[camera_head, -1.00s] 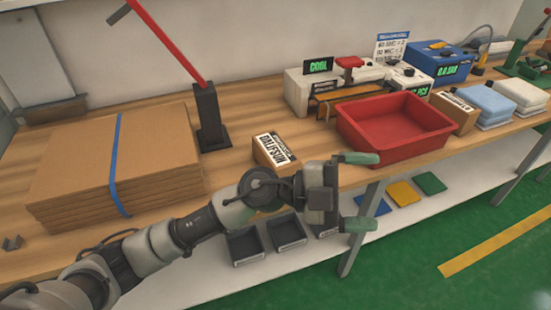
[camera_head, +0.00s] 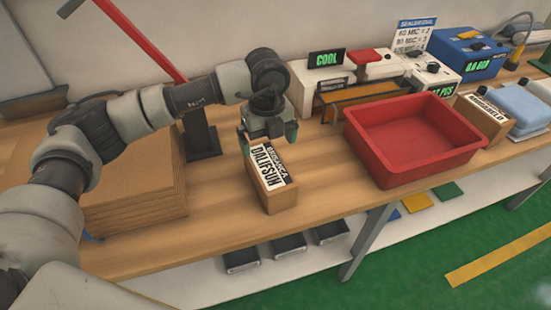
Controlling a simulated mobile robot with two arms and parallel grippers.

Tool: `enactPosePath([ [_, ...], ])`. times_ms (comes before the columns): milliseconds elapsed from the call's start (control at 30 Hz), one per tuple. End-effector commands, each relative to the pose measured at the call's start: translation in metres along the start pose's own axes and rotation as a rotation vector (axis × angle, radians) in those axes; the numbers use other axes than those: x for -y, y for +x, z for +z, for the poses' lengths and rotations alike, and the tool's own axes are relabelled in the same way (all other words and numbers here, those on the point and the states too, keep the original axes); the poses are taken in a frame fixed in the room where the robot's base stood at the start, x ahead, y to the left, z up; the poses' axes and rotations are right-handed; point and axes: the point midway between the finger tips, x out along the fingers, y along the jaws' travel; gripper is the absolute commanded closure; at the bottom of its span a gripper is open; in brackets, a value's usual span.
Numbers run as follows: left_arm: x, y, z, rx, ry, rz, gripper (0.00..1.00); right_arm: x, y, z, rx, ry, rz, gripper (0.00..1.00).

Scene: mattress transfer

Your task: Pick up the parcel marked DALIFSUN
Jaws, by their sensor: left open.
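The parcel marked DALIFSUN (camera_head: 279,192) is a small brown box with a white label on top. It stands on the wooden bench near its front edge, left of the red tray. My left gripper (camera_head: 268,142) points down over the far end of the parcel, with its green-tipped fingers open. The fingers look close to the box's far upper end; I cannot tell whether they touch it. My right gripper is not in view.
A red tray (camera_head: 358,158) stands right of the parcel. A sealing machine (camera_head: 310,75) is behind it. Another labelled box (camera_head: 490,122) stands further right. Flat cardboard (camera_head: 140,205) is stacked at left, beside a red-handled lever (camera_head: 203,140). Bare bench lies around the parcel.

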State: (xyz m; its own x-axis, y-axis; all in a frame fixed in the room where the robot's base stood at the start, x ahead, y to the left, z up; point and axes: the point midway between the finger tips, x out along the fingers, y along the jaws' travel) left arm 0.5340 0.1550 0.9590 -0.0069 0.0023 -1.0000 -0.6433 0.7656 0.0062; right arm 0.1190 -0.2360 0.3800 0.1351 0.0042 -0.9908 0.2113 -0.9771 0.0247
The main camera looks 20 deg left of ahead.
Motion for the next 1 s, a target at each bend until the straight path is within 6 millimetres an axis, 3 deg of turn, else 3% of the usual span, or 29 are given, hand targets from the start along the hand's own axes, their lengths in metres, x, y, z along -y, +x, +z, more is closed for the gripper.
enactPosePath([
  [200, -0.001, 0.035, -0.001, -0.003, -0.001, 0.004, 0.0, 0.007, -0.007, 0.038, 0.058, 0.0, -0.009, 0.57],
  [333, 0.0, 0.047, -0.002, -0.003, 0.001, 0.002, 0.0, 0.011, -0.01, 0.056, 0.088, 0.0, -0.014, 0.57],
  [467, 0.0, 0.056, -0.004, -0.003, 0.002, 0.002, 0.0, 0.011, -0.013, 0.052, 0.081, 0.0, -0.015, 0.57],
  [700, 0.0, 0.091, -0.01, -0.004, 0.001, 0.001, 0.0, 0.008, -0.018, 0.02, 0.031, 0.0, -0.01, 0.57],
  [1000, 0.0, 0.102, -0.01, -0.003, 0.003, -0.001, 0.0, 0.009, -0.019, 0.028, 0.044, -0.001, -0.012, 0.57],
])
